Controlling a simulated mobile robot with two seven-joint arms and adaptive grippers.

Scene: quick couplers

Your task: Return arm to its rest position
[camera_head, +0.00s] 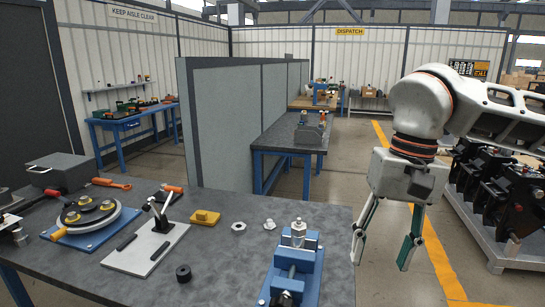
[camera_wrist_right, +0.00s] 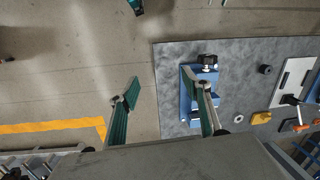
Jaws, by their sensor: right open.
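My right gripper (camera_head: 384,254) hangs open and empty at the right of the workbench, fingers pointing down. In the wrist view its two fingers (camera_wrist_right: 160,86) are spread apart with nothing between them. A blue vise (camera_head: 306,268) stands near the bench's right front edge, with a silver metal fitting (camera_head: 298,232) upright at its far end. The gripper is to the right of the vise and apart from it. In the wrist view one finger partly covers the vise (camera_wrist_right: 186,108). My left gripper does not show.
The grey workbench (camera_head: 215,265) carries a hex nut (camera_head: 238,228), a smaller fitting (camera_head: 270,224), a black ring (camera_head: 183,273), a yellow block (camera_head: 205,217), a white plate (camera_head: 120,262) with a lever, and a round turntable (camera_head: 105,221). A rack (camera_head: 512,258) stands right. Floor between is clear.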

